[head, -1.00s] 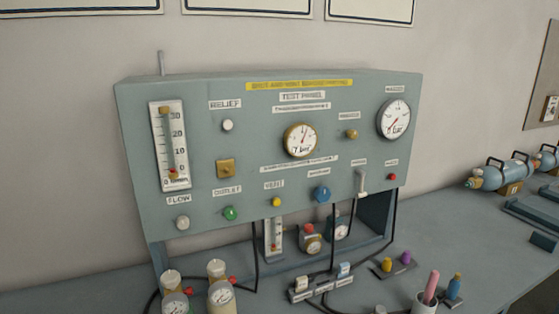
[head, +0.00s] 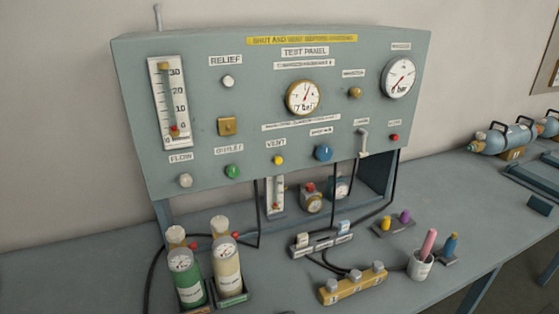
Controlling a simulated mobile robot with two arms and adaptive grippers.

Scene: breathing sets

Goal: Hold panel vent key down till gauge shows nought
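The grey-blue test panel (head: 210,108) stands on the bench against the wall. Its vent key is a small yellow button (head: 278,160) under the VENT label, and nothing touches it. The middle gauge (head: 304,97) has a white face and brass rim; its needle points up, slightly right, but the exact reading is too small to tell. A larger gauge (head: 398,77) sits at the upper right, its needle slanting. A flow tube (head: 170,102) with a scale is at the left. Neither of my grippers shows in the head view.
A green cylinder (head: 186,279) and a cream cylinder (head: 229,269) stand at the front left. Black hoses hang below the panel.

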